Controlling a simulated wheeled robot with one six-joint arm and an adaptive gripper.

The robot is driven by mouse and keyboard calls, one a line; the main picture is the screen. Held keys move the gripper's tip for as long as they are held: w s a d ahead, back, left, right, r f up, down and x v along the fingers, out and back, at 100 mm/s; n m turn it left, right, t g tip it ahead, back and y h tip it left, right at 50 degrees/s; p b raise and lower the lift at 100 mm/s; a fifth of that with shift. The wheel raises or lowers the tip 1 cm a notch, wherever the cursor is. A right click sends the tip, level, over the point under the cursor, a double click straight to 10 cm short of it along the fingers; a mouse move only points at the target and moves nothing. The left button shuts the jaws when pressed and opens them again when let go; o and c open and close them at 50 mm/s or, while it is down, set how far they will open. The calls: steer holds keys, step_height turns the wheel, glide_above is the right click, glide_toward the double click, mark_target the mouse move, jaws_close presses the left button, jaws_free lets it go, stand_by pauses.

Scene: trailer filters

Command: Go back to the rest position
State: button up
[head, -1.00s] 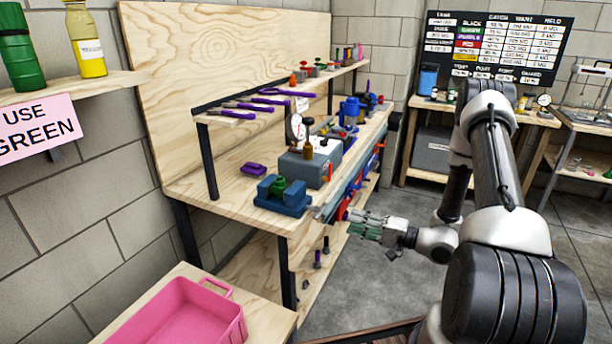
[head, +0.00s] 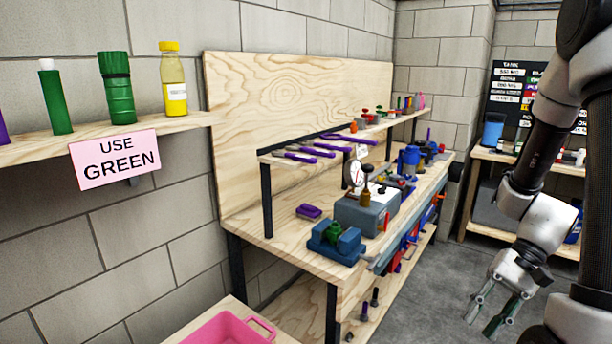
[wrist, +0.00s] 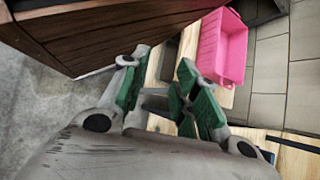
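My gripper (head: 483,325) hangs at the lower right of the head view, fingers pointing down over the grey floor, right of the workbench (head: 285,254). It holds nothing that I can see and touches nothing visible. In the wrist view my gripper (wrist: 158,72) shows its green-padded fingers apart, with an empty gap between them. My arm rises along the right edge of the head view.
A pink bin (head: 232,330) stands at the bottom, also in the wrist view (wrist: 225,46). A blue vise (head: 336,245) sits on the bench corner. A sign (head: 115,160) reads "USE GREEN" below a bottle shelf (head: 30,150). A brown wooden surface (wrist: 100,35) shows in the wrist view.

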step_height(320, 180, up, 21)
steer(key=s+d+n+t+h, duration=0.2)
steer(key=s+n+t+h, duration=0.1)
steer(key=n+t+h, duration=0.3)
steer(key=shift+f+n+t+h, duration=0.15)
steer(key=shift+n+t+h, duration=0.15)
steer(key=shift+t+h, duration=0.7)
